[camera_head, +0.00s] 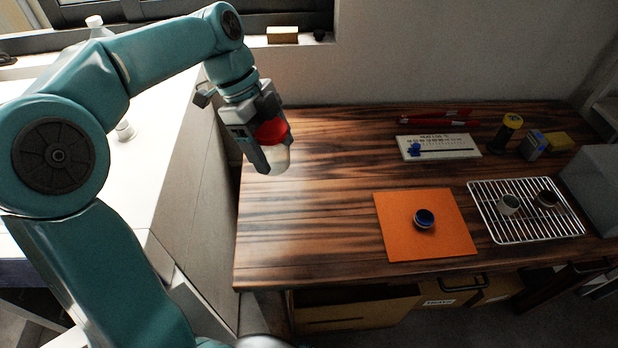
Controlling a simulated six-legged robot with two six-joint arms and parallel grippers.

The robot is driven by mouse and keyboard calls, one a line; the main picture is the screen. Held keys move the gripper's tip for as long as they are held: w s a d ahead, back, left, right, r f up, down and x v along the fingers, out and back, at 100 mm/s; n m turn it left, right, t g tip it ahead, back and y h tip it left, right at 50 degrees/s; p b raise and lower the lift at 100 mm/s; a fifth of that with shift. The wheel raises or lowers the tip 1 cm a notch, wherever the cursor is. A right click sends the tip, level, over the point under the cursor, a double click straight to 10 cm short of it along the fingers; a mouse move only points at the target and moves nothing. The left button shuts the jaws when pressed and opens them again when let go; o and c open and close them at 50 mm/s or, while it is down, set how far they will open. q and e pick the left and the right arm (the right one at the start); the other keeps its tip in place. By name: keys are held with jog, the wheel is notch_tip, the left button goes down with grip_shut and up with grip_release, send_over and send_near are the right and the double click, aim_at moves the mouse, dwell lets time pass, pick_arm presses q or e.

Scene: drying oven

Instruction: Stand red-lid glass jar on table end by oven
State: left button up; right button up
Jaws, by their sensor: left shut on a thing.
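The glass jar (277,160) has a red lid (273,131) and a pale body. My left gripper (259,143) is shut on it and holds it upright over the left end of the dark wooden table (310,230). I cannot tell whether the jar's base touches the table. The gripper fingers hide the jar's left side. A grey box (597,180), cut off by the right edge of the view, may be the oven. My right gripper is out of view.
An orange mat (392,237) bears a small blue-topped jar (424,219). A white board (459,153), a yellow-topped container (507,130) and a blue-grey box (533,146) stand behind. The table's left half is mostly clear.

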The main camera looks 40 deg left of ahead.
pick_arm(q)
jog(key=shift+s+d+f, duration=0.1)
jog(key=shift+m, duration=0.3)
notch_tip(320, 180, down, 20)
jog(key=b, duration=0.3)
jog(key=shift+s+r, duration=0.1)
jog(key=shift+r, duration=0.1)
jog(key=shift+f, duration=0.1)
jog(key=o, duration=1.1)
